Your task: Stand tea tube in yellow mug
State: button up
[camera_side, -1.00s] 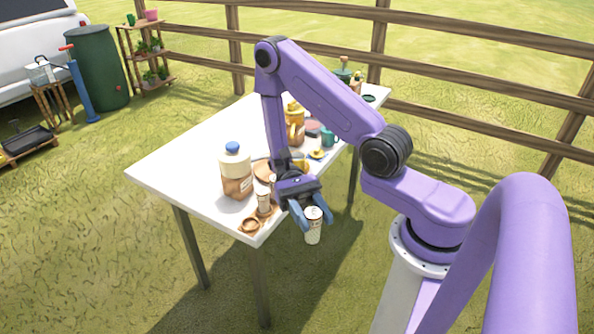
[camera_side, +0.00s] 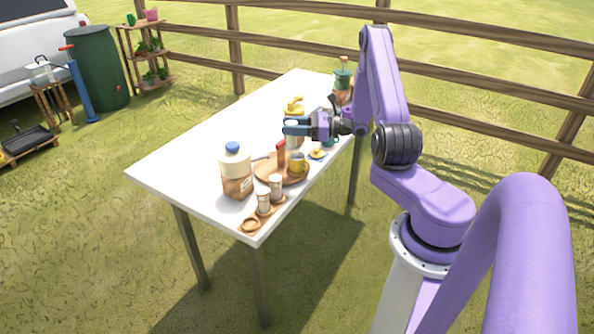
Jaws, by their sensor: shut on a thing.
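The tea tube (camera_side: 292,138) is a pale cylinder, held roughly upright between the blue fingers of my gripper (camera_side: 291,129). My gripper is shut on it, reaching in from the right above the table. The fingers cover part of the tube, and its lower end is hard to make out. The yellow mug (camera_side: 298,163) stands on a round brown tray (camera_side: 266,177), below the tube in the picture and nearer the table's front corner. I cannot tell how high the tube is above the table.
A large jar with a blue lid (camera_side: 236,172) stands left of the tray. Two small shakers (camera_side: 264,203) stand in a wooden holder (camera_side: 250,226) at the near corner. A yellow-topped container (camera_side: 294,106) is behind my gripper. The table's left part (camera_side: 190,155) is clear.

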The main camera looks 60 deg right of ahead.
aim_at(300, 165)
jog(key=shift+d+r+m+h, duration=0.1)
jog(key=shift+d+m+h, duration=0.2)
jog(key=shift+d+h, duration=0.35)
jog(key=shift+t, duration=0.3)
jog(key=shift+s+d+f, duration=0.1)
jog(key=shift+d+f, duration=0.05)
jog(key=shift+f, duration=1.5)
jog(key=shift+w+d+f, duration=0.1)
jog(key=shift+d+f, duration=0.05)
jog(key=shift+f, duration=1.55)
jog(key=shift+s+d+f, duration=0.1)
jog(key=shift+d+f, duration=0.05)
jog(key=shift+f, duration=1.5)
jog(key=shift+f, duration=0.25)
jog(key=o, duration=1.1)
jog(key=shift+c, duration=0.2)
